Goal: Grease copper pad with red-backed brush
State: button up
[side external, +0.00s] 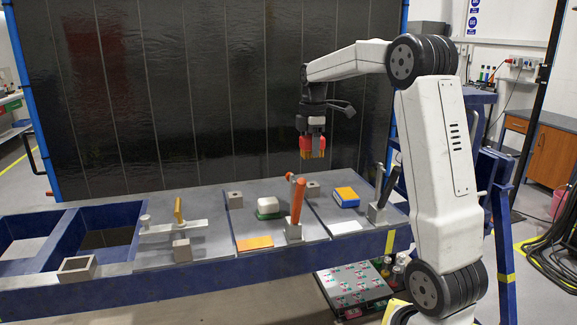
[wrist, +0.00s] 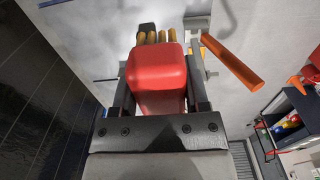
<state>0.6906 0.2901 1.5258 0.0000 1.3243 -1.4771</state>
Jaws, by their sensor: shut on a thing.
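My gripper (side external: 313,141) is shut on the red-backed brush (side external: 313,149), held in the air well above the bench. In the wrist view, the red back of the brush (wrist: 160,78) sits between both fingers, and several tan bristle tufts show beyond it. An orange-copper flat pad (side external: 255,243), which looks like the copper pad, lies at the front of the middle grey plate. My gripper is above and to the right of that pad in the side view, apart from it.
An upright orange lever (side external: 297,200) stands right of the orange-copper pad; it also shows in the wrist view (wrist: 233,62). A white-and-green block (side external: 268,207) lies behind the pad. A blue-and-yellow block (side external: 346,196), white pad (side external: 345,226), dark lever (side external: 386,187) and yellow-handled clamp (side external: 178,210) stand on the bench.

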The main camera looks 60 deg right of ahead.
notch_tip(320, 180, up, 5)
jog(key=w+a+n, duration=0.4)
jog(key=w+a, duration=0.1)
jog(key=a, duration=0.5)
jog(key=w+a+n, duration=0.5)
jog(key=a, duration=0.6)
notch_tip(320, 180, down, 16)
jog(key=shift+w+a+r, duration=0.15)
jog(key=shift+a+r, duration=0.05)
